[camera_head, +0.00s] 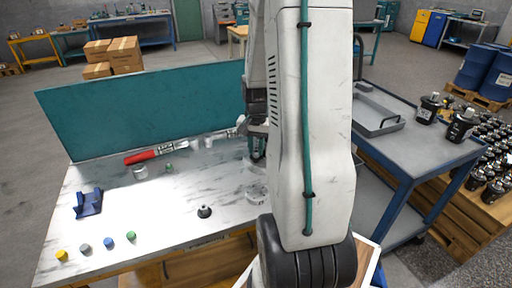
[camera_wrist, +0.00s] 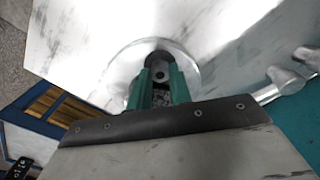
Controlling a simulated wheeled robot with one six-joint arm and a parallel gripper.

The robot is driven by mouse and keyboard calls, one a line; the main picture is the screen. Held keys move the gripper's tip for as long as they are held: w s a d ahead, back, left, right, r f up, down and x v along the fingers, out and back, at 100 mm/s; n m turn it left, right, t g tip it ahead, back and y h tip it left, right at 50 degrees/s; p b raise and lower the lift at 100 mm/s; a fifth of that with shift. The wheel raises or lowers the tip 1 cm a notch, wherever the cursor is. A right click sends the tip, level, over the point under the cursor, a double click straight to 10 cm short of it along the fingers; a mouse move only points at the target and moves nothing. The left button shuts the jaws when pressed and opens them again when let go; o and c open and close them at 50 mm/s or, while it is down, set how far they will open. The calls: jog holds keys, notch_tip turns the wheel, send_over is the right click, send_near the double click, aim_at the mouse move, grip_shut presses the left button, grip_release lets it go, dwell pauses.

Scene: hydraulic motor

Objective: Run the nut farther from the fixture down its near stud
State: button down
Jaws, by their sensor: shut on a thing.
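My gripper (camera_head: 257,150) hangs over the right part of the workbench, partly behind my own arm. In the wrist view its two green fingers (camera_wrist: 160,82) are close together on a small grey and dark piece (camera_wrist: 160,72). It looks like the nut, but its shape is mostly hidden between the fingers. A round pale metal piece (camera_head: 256,193) stands on the bench below the gripper. It also shows in the wrist view as a shiny disc (camera_wrist: 188,62) around the fingertips. I cannot make out the studs, a second nut or which piece is the fixture.
The marbled bench top (camera_head: 160,225) holds a red-handled tool (camera_head: 150,154), a grey cylinder (camera_head: 140,172), a blue cradle (camera_head: 88,203), a small black part (camera_head: 205,211) and several coloured caps. A teal panel (camera_head: 145,110) closes its back. A blue cart (camera_head: 430,150) stands right.

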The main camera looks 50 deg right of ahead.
jog(key=m, duration=0.4)
jog(key=shift+m, duration=0.7)
jog(key=m, duration=0.2)
jog(key=shift+f+m, duration=0.1)
jog(key=shift+m, duration=0.3)
jog(key=c, duration=1.5)
grip_release()
jog(key=shift+m, duration=0.4)
jog(key=n, duration=0.9)
